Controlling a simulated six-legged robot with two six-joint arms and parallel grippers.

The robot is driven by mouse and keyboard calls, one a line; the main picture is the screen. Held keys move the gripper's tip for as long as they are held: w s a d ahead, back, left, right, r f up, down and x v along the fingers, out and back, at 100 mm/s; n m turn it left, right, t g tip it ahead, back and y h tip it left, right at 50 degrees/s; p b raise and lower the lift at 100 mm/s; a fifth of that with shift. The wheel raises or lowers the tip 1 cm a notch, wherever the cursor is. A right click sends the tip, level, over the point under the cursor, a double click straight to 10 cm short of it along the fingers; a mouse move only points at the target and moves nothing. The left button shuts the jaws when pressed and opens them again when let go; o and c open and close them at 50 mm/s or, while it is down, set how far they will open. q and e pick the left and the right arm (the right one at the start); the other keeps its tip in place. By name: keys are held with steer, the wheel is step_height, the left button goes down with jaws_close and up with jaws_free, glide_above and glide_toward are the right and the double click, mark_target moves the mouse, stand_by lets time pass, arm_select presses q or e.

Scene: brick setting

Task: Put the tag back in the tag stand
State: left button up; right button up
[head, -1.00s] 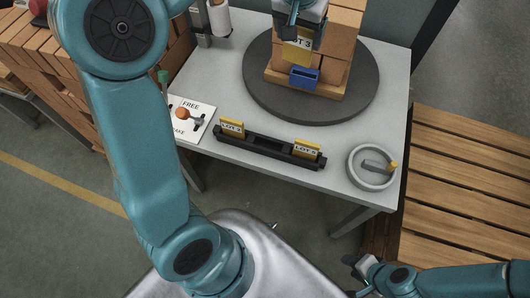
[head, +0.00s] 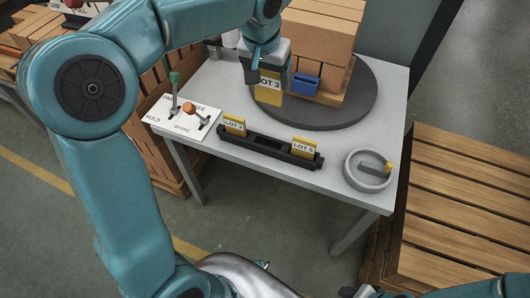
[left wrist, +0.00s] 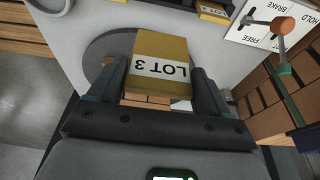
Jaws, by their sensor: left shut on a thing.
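The yellow LOT 3 tag (head: 268,90) is held upright in my left gripper (head: 266,74), above the table near the front left edge of the round turntable. In the left wrist view the same tag (left wrist: 158,62) sits between the two fingers (left wrist: 160,92). The black tag stand (head: 268,146) lies along the table's front. It holds a yellow tag (head: 234,125) at its left end and a LOT 5 tag (head: 304,147) at its right end. The middle of the stand is empty. Of my right arm, only a part shows at the bottom right; its fingers cannot be made out.
The dark turntable (head: 345,110) bears a pallet of brick-coloured boxes (head: 322,45) with a blue holder (head: 305,84). A lever panel (head: 184,118) is at the table's left. A round grey dish (head: 370,172) is at the right. A slatted wooden platform (head: 465,200) stands beside the table.

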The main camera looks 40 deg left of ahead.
arm_select(q)
steer(key=f+b, duration=0.1)
steer(key=f, duration=1.2)
steer(key=f+b, duration=0.1)
steer(key=f, duration=0.6)
steer(key=shift+w+a+f+b, duration=0.1)
steer(key=shift+w+f+b, duration=0.2)
steer(key=shift+b, duration=0.05)
steer(key=shift+s+r, duration=0.1)
steer(key=shift+r, duration=0.05)
steer(key=shift+f, duration=0.3)
steer(key=o, duration=1)
steer(key=shift+r, duration=0.1)
steer(key=shift+r, duration=0.15)
